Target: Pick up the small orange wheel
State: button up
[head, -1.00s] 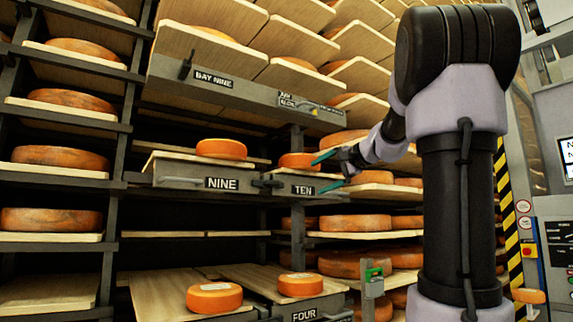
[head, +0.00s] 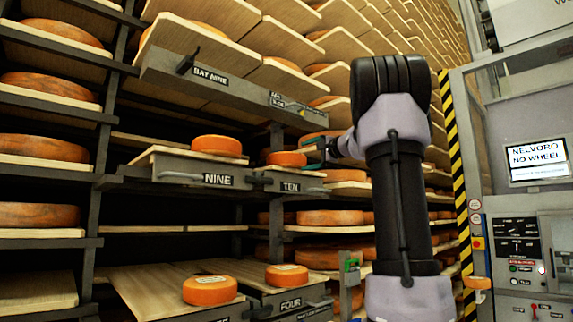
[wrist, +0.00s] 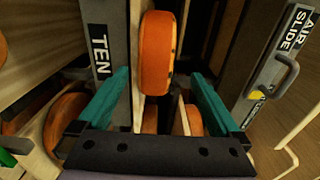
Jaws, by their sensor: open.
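A small orange wheel (head: 286,158) sits on the pulled-out board marked TEN (head: 290,187). In the wrist view the orange wheel (wrist: 157,52) stands upright in the picture, its near end between my teal fingers. My gripper (head: 314,152) is at the wheel's right side in the head view, level with it. In the wrist view my gripper (wrist: 159,76) is open, with a gap on each side of the wheel. I cannot tell how deep the wheel is between the fingertips. My arm hides part of the shelves behind.
A similar orange wheel (head: 217,145) sits on the NINE board (head: 175,160) to the left. Two more lie on lower boards, one at the front (head: 209,290). The AIR SLIDE panel (wrist: 270,68) is right of my fingers. A control cabinet (head: 525,230) stands at the right.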

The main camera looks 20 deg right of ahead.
aim_at(300, 159)
jog(key=x, duration=0.5)
jog(key=shift+f, duration=0.35)
grip_shut()
jog(key=shift+r, duration=0.15)
